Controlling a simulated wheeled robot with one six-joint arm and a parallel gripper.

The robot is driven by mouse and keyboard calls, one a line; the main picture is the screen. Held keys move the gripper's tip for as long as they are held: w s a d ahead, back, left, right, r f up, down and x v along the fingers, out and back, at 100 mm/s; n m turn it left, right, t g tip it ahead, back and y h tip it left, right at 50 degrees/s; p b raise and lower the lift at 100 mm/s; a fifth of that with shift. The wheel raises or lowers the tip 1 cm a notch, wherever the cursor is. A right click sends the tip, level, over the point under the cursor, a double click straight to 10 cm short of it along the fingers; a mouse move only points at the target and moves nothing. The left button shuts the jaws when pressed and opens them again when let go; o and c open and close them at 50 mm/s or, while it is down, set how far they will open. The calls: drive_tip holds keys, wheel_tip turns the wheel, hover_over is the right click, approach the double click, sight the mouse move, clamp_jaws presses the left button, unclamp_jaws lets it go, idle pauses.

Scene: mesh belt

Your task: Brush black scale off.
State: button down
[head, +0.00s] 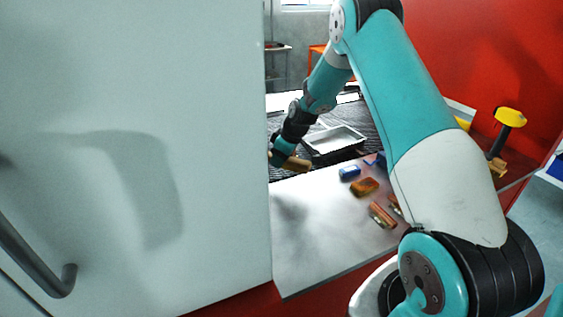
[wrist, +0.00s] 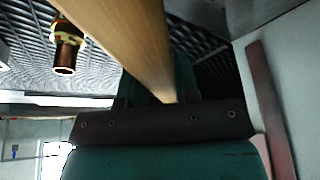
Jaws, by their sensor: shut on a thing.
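My gripper (head: 277,156) is at the far end of my arm in the head view, low by the near edge of the mesh belt (head: 296,117). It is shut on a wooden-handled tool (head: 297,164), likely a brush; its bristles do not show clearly. In the wrist view the pale wooden handle (wrist: 128,42) runs up from the jaws. A brass and copper-coloured fitting (wrist: 67,48) shows to the left of the handle, against the dark mesh, apart from it in the picture. I cannot make out black scale on it.
A grey tray (head: 335,141) sits on the belt. A blue block (head: 349,172), an orange-brown block (head: 365,187) and a wooden brush-like piece (head: 382,215) lie on the metal shelf (head: 320,235). A large pale panel (head: 135,150) blocks the left. A yellow-topped post (head: 509,117) stands right.

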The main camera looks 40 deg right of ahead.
drive_tip(key=shift+r+p, duration=0.45)
drive_tip(key=shift+r, duration=0.8)
